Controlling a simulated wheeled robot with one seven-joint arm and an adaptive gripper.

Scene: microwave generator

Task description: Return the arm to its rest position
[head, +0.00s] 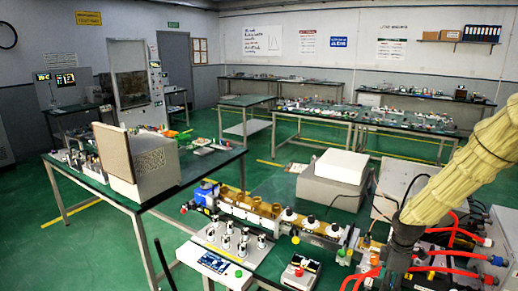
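My arm, in a ribbed tan sleeve, comes in from the right edge of the head view and slopes down to the left. Its dark end part passes down over the near bench at the lower right. The fingers of my gripper do not show, so I cannot see whether they hold anything. Beneath and beside the arm stands a long assembly with gold and grey sections and white-topped posts (277,215). Red cables (455,236) loop around the dark part of my arm, and I cannot tell whether they touch it.
A white-topped grey box (338,177) stands behind the assembly. A stand with several white-topped posts (229,240) and a small box with a red button (299,272) are at the front. A left table holds a beige box (150,160). Green floor (110,248) is open at left.

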